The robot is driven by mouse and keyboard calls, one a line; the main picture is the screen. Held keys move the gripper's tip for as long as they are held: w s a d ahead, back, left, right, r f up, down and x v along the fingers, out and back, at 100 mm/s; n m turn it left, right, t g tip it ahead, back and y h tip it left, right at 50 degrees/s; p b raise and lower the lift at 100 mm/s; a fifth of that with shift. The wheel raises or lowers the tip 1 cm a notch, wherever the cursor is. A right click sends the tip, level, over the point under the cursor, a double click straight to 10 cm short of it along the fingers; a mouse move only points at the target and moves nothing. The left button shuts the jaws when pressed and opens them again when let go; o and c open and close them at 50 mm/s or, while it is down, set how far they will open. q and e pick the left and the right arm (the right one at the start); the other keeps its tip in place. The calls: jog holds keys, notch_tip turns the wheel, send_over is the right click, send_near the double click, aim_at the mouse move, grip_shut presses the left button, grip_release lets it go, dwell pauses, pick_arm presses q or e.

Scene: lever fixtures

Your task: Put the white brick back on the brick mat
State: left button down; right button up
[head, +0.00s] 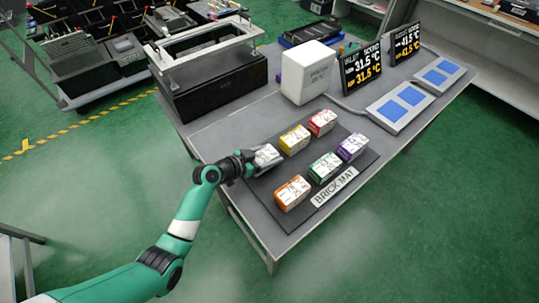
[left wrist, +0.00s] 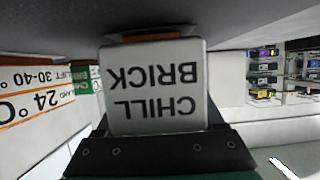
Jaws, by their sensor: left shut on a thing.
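My left gripper (head: 250,161) is shut on the white brick (head: 267,155), at the left side of the dark brick mat (head: 325,144). In the left wrist view the white brick (left wrist: 153,90) fills the middle, its "CHILL BRICK" lettering upside down. I cannot tell whether the brick touches the mat. On the mat stand a yellow brick (head: 294,140), a red brick (head: 322,122), a green brick (head: 325,168), a purple brick (head: 353,147) and an orange brick (head: 294,193). My right gripper is not in view.
A white box (head: 308,73) stands behind the mat. Two dark temperature displays (head: 362,68) and pale panels with blue squares (head: 400,104) are at the right. A black case with a white frame (head: 213,75) is at the back left. The table's front edge lies below the mat.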

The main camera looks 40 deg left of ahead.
pick_arm(q)
jog(key=shift+f, duration=0.2)
grip_release()
jog(key=shift+r, duration=0.1)
